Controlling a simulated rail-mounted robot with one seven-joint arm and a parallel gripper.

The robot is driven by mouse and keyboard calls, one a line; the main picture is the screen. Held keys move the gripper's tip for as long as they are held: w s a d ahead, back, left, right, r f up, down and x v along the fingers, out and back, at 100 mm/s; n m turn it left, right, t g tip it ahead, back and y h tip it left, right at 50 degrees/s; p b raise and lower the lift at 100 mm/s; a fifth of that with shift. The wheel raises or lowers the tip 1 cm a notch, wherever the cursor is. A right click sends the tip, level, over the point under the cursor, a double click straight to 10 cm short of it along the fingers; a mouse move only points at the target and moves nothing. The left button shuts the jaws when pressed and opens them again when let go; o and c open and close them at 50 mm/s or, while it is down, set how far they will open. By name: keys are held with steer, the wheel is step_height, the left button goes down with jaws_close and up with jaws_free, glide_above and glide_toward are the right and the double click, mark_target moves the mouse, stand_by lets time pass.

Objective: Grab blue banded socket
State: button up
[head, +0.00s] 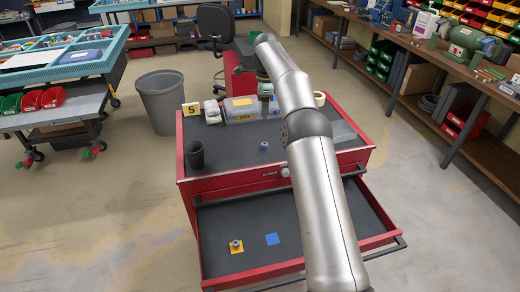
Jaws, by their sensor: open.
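A small socket with a blue band (264,146) stands on the dark top of the red tool cabinet (230,182), near its middle. My gripper (265,97) hangs from my bent arm above the back part of the cabinet top. It appears behind and above the socket in the picture, apart from it. It is open, and nothing shows between its fingers, though they are small here. A second socket (236,245) stands on an orange square (237,251) in the open drawer. A bare blue square (272,239) lies to its right.
A black cup (195,154) stands at the cabinet top's left. Along the back are a yellow number 5 sign (192,109), a clear case (240,111) and a tape roll (319,99). The open drawer (215,265) juts out in front. The surface around the blue socket is clear.

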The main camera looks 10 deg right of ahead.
glide_above(265, 144)
steer(key=f, duration=0.9)
steer(key=shift+w, duration=0.2)
steer(key=shift+s+f+p, duration=0.1)
steer(key=shift+f+p, duration=1.1)
steer(key=shift+f, duration=1.45)
jaws_close()
